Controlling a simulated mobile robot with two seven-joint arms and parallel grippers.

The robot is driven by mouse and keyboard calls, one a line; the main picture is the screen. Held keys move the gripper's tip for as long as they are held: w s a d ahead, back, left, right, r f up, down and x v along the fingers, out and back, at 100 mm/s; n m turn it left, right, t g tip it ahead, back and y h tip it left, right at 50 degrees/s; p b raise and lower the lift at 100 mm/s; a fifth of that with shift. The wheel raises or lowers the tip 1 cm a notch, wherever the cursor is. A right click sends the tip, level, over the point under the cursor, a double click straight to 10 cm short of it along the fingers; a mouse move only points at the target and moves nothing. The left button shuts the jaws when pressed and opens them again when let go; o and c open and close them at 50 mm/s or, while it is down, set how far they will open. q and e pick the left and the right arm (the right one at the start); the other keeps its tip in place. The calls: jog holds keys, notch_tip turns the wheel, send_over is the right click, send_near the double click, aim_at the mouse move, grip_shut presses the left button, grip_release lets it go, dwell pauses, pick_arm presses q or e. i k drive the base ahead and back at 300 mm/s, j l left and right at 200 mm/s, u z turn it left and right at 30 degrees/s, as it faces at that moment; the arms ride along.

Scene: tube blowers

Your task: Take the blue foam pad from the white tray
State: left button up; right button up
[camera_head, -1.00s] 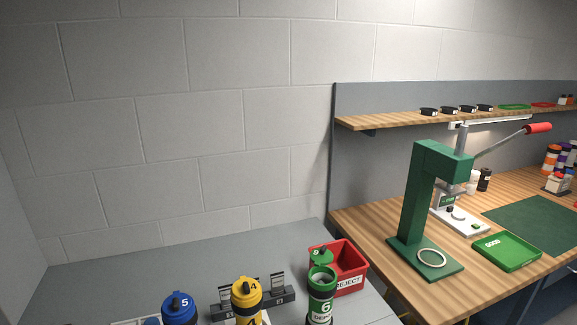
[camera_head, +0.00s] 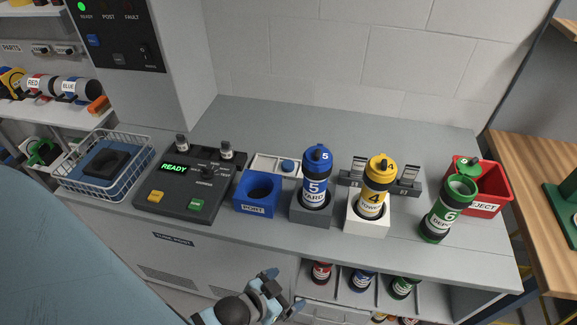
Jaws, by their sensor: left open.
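A small blue piece (camera_head: 288,165), which looks like the blue foam pad, is in the right part of this tray. My left gripper (camera_head: 283,292) is in front of the bench, low in the view, with its fingers apart and empty. It is well short of the tray and the pad. My right gripper is not in view.
Blue bottle 5 (camera_head: 316,178), yellow bottle 4 (camera_head: 376,187) and green bottle 6 (camera_head: 447,210) stand to the right. A control box (camera_head: 182,186) and white wire basket (camera_head: 140,163) are left. A red bin (camera_head: 494,185) is far right.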

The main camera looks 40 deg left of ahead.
aim_at(287, 165)
jog(key=k+j+u, duration=0.1)
jog(key=j+u, duration=0.3)
jog(key=j, duration=0.3)
jog(key=j+u, duration=0.45)
jog(key=j, duration=0.2)
